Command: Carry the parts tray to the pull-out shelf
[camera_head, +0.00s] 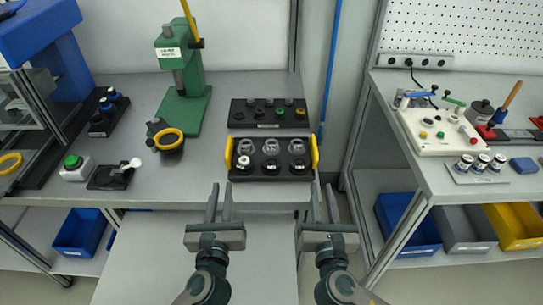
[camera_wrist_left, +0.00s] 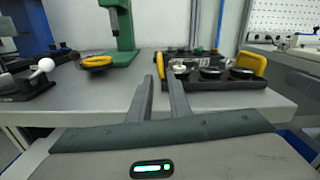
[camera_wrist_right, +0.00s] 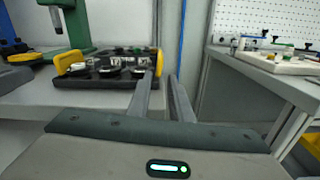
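The parts tray (camera_head: 258,172) is black with a yellow handle at each end and holds several round parts in two rows. It stands on the grey bench near its front edge. The pull-out shelf (camera_head: 200,255) appears as a bare grey surface below the bench front. My left gripper (camera_head: 220,190) is open and empty, in front of the tray's left end. My right gripper (camera_head: 324,189) is open and empty, in front of its right end. Neither touches the tray. The tray also shows in the left wrist view (camera_wrist_left: 215,82) and the right wrist view (camera_wrist_right: 85,82).
A second black tray (camera_head: 268,113) stands just behind the parts tray. A green press (camera_head: 183,85) and a yellow-ringed holder (camera_head: 169,140) are to the left. A gap separates this bench from the right bench (camera_head: 410,90). Blue bins (camera_head: 80,232) sit below.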

